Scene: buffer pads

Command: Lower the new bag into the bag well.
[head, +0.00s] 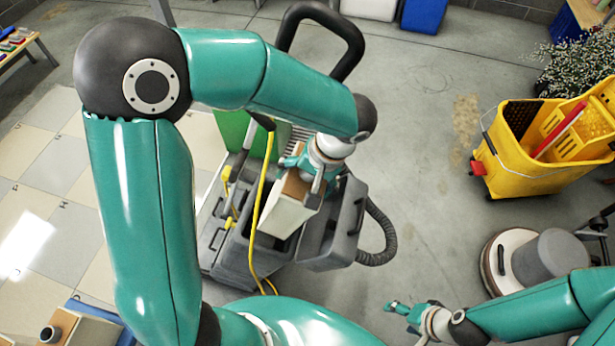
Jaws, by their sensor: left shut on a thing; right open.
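The new bag (285,210), a pale block with a brown top edge, hangs tilted from my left gripper (303,175), which is shut on it. The bag is over the dark opening of the bag well (283,245) in the grey machine (235,258). Its lower end is at the opening; how far it is inside I cannot tell. The well's far side is hidden behind the bag and gripper. My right gripper (396,309) is open and empty above the floor, to the lower right of the machine.
A grey lid-like part (345,225) with a hose (382,235) adjoins the well. A yellow cord (260,200) hangs across the machine. Another bag-like block (85,330) lies at lower left. A yellow mop bucket (525,150) and a floor polisher (545,258) stand at right.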

